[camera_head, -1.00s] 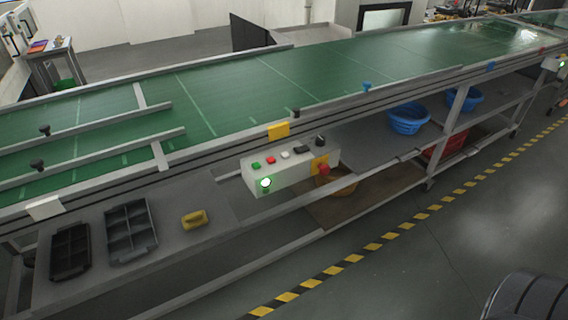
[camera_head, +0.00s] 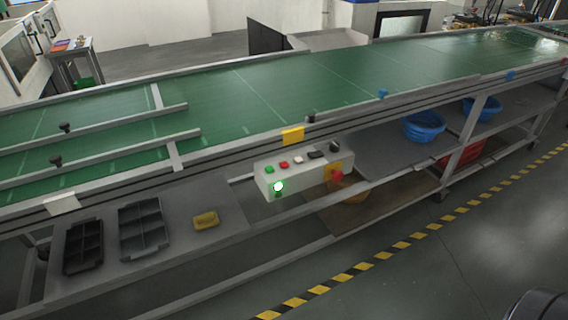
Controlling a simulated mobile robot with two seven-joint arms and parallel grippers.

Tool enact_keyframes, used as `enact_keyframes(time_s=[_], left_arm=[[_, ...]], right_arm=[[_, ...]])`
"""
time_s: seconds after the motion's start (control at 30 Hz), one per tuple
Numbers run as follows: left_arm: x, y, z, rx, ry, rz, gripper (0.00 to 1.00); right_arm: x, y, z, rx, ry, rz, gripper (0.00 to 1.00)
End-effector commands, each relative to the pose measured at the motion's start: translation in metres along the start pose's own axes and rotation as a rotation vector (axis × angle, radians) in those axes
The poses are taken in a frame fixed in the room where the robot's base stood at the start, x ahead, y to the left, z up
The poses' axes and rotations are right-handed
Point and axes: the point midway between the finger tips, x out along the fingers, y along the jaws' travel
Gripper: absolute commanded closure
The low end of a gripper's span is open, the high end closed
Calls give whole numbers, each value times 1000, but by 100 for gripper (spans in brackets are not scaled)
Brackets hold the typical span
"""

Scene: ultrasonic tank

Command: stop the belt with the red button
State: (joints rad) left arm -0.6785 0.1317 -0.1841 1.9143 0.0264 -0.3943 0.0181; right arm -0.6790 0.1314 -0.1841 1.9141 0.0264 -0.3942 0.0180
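The control box (camera_head: 302,178) is a pale box mounted on the near side of the belt frame. Its top carries a green button (camera_head: 269,169), a small red button (camera_head: 284,164), a white button (camera_head: 298,159) and dark controls. A larger red mushroom knob (camera_head: 337,176) on a yellow plate sits at the box's right end. A lamp (camera_head: 278,187) on the front glows white-green. The green belt (camera_head: 290,85) runs from the left to the far right; whether it is moving I cannot tell. Neither gripper is in view.
A grey shelf with two black trays (camera_head: 143,228) and a yellow item (camera_head: 206,221) is at the lower left. Blue baskets (camera_head: 424,127) and a red crate (camera_head: 462,153) are under the belt at right. Open floor (camera_head: 480,235) lies beyond the yellow-black stripe (camera_head: 375,262).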

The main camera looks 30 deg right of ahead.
Motion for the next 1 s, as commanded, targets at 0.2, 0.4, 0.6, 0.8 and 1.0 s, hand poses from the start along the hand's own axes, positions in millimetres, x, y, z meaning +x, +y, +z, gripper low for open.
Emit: enact_keyframes(time_s=[0.2,0.4,0.6,0.8,1.0], left_arm=[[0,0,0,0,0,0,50],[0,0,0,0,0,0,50],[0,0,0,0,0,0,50],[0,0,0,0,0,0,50],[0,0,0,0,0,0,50]], right_arm=[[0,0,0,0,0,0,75],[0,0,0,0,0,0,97],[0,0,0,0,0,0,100],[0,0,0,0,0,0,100],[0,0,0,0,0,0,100]])
